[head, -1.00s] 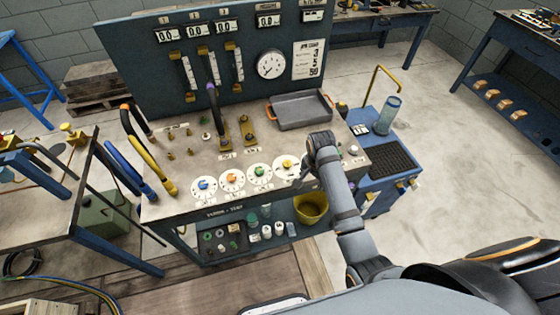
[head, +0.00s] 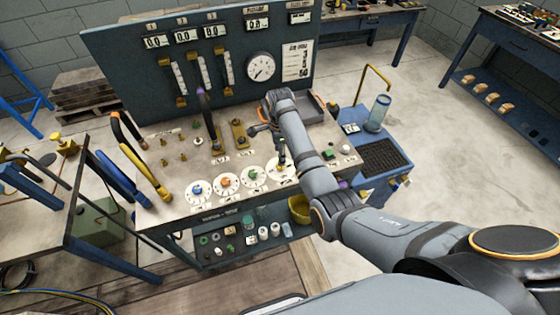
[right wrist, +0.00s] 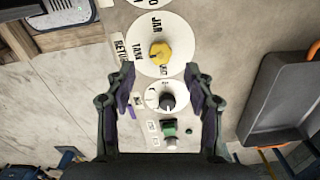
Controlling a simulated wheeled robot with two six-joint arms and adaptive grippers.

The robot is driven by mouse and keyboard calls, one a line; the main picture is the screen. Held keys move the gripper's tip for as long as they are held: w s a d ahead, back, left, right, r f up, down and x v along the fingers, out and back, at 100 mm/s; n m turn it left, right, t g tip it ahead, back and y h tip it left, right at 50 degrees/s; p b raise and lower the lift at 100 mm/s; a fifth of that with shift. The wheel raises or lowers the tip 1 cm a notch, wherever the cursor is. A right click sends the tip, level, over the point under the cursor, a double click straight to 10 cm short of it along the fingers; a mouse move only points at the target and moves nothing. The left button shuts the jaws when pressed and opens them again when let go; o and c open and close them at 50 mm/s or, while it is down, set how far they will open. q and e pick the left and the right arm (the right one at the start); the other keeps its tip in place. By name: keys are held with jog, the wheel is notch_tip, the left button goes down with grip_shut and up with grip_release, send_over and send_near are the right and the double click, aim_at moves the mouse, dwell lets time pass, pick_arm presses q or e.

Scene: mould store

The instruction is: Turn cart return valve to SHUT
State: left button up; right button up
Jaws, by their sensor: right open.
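In the head view, my right gripper (head: 270,138) hangs over the panel bench, above the right end of its row of dials. The right wrist view also shows the right gripper (right wrist: 165,82), open and empty. A white dial with a yellow knob (right wrist: 158,52), lettered JAR and TANK, lies beyond the fingertips, with RETURN printed beside it. A smaller dial with a dark knob (right wrist: 167,101) shows between the fingers. No touch is visible. A blue cart (head: 385,158) with a yellow pipe stands right of the bench. I cannot make out a valve marked SHUT. My left gripper is not in view.
The bench carries blue (head: 197,188), orange (head: 225,181) and green (head: 252,174) dial knobs and upright levers. A grey tray (right wrist: 274,100) is beside the gripper. A green button (right wrist: 169,129) sits near the small dial. Open floor lies right of the cart.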

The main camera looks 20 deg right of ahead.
notch_tip(320, 180, down, 6)
jog(key=shift+r, duration=0.1)
jog(key=shift+c, duration=0.2)
grip_shut()
